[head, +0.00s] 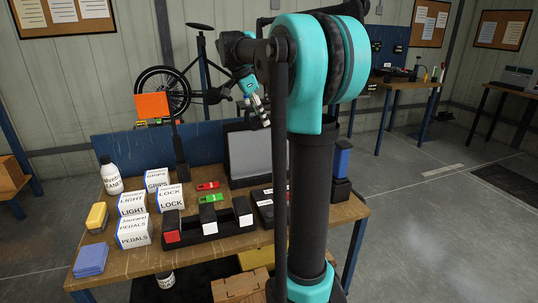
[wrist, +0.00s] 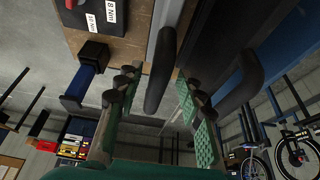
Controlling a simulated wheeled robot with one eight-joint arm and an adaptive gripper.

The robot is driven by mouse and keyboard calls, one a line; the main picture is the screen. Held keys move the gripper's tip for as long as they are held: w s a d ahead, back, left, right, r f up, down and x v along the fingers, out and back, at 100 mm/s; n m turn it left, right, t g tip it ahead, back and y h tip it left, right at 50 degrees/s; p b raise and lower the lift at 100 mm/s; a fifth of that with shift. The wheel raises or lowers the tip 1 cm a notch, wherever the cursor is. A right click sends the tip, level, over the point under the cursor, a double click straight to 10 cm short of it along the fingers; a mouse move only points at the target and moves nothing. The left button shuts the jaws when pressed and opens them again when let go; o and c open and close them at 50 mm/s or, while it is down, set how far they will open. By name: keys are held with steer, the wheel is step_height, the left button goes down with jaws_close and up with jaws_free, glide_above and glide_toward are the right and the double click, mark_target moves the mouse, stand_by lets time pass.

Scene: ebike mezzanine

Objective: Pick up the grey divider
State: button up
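The grey divider (head: 250,153) is a flat grey panel standing upright in a black holder (head: 233,180) at the back of the workbench. My gripper (head: 258,108) is above the panel's top edge, near its right side, pointing down. In the wrist view my gripper (wrist: 158,92) has its two green-padded fingers spread apart, with no object clearly held between them. A grey strip (wrist: 168,14), which looks like the divider, shows at the top of that view beside dark rounded bars. My arm column hides the area right of the holder in the head view.
White labelled boxes (head: 133,232), a white bottle (head: 110,175) and an orange sign on a black post (head: 153,106) stand on the left of the bench. A black tray (head: 207,232) is at the front. A blue-topped item (head: 342,158) stands at the right.

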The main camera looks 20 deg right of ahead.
glide_above(269, 148)
steer(key=shift+f, duration=3.25)
steer(key=shift+w+d, duration=0.15)
steer(key=shift+w, duration=0.25)
jaws_close()
